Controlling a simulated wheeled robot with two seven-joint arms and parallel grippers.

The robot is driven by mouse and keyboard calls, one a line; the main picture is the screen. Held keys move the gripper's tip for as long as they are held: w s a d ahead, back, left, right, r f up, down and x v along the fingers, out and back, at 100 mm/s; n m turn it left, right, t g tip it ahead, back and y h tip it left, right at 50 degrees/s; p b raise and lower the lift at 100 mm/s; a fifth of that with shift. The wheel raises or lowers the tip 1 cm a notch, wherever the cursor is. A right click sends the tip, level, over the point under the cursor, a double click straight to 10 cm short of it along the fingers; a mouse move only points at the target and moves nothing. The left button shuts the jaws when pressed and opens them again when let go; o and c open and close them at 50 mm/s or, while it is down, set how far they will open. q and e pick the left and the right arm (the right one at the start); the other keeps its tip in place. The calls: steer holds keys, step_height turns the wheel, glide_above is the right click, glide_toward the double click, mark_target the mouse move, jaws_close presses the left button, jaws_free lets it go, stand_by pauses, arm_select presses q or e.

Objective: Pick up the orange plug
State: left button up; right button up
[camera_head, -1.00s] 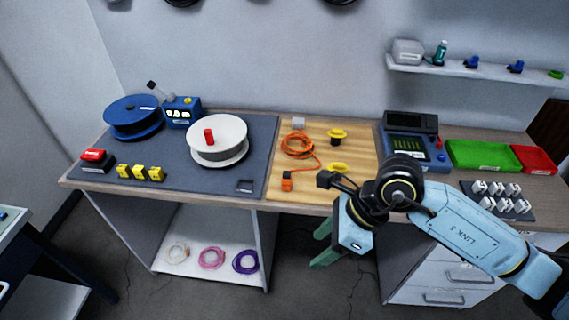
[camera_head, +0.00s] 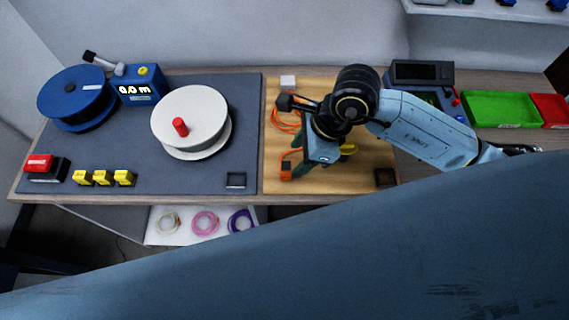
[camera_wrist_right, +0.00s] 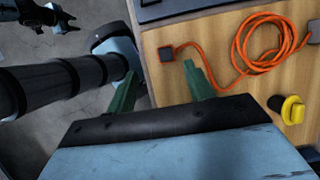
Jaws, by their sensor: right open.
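The orange plug (camera_head: 286,170) sits near the front edge of the wooden board, its top dark. In the right wrist view its dark end (camera_wrist_right: 167,53) shows beyond the fingers, joined to a coiled orange cable (camera_wrist_right: 262,66). My right gripper (camera_head: 301,152) is above the board, just right of the plug in the head view. Its green fingers (camera_wrist_right: 160,90) are apart with nothing between them. The plug appears ahead of the gap, not held. The arm hides part of the cable in the head view. I cannot make out my left gripper.
A yellow-and-black part (camera_wrist_right: 292,108) lies on the board by the gripper. A white spool (camera_head: 180,103) and yellow blocks (camera_head: 103,178) occupy the grey mat (camera_head: 215,183). A blue arm link of mine covers the lower head view.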

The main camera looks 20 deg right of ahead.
mark_target(288, 164)
steer(key=x, duration=0.2)
steer(key=shift+a+f, duration=0.15)
steer(key=shift+f, duration=0.1)
steer(key=shift+w+a+f, duration=0.1)
steer(key=shift+f, duration=0.15)
steer(key=shift+w+a+f, duration=0.15)
steer(key=shift+f, duration=0.5)
steer(key=x, duration=0.3)
steer(key=shift+w+f+p, duration=0.25)
steer(key=shift+w+p, duration=0.05)
steer(key=shift+f, duration=0.25)
steer(key=shift+c, duration=0.3)
arm_select(q)
steer(key=shift+w+r, duration=0.3)
steer(key=shift+w, duration=0.25)
arm_select(e)
steer(key=c, duration=1)
